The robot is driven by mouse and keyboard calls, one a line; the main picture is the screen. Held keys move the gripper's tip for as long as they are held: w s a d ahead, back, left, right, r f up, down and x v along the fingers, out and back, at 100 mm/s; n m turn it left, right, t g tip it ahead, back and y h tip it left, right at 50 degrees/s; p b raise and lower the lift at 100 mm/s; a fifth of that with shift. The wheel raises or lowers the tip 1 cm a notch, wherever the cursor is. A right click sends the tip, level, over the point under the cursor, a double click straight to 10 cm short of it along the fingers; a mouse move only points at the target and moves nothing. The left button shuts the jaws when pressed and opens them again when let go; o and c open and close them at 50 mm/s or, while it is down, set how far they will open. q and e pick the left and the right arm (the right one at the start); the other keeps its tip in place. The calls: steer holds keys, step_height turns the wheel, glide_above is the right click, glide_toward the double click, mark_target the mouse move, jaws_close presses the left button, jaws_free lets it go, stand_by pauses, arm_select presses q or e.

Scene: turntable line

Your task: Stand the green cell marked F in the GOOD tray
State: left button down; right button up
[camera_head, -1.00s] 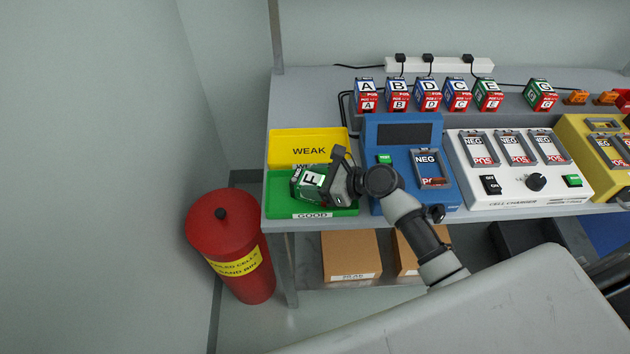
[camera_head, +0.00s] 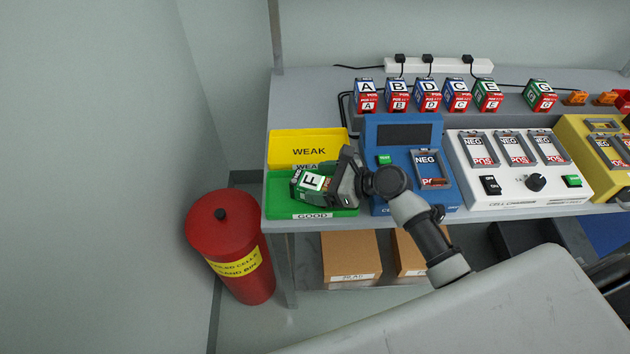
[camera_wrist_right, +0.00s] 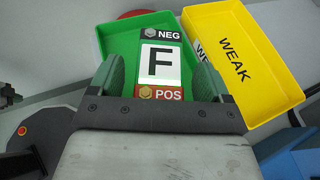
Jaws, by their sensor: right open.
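My right gripper (camera_head: 338,182) is at the cell's right side, low over the tray. Its open fingers (camera_wrist_right: 160,78) lie on either side of the POS end, with gaps visible. The cell's underside is hidden.
The yellow WEAK tray (camera_head: 282,147) adjoins behind. A blue tester (camera_head: 404,162) stands close right, with a white charger (camera_head: 515,185) beyond. Several lettered cells stand along the back. A red bin (camera_head: 226,245) stands on the floor at the left.

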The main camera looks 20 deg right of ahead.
steer(key=v, duration=1)
steer(key=shift+d+r, duration=0.1)
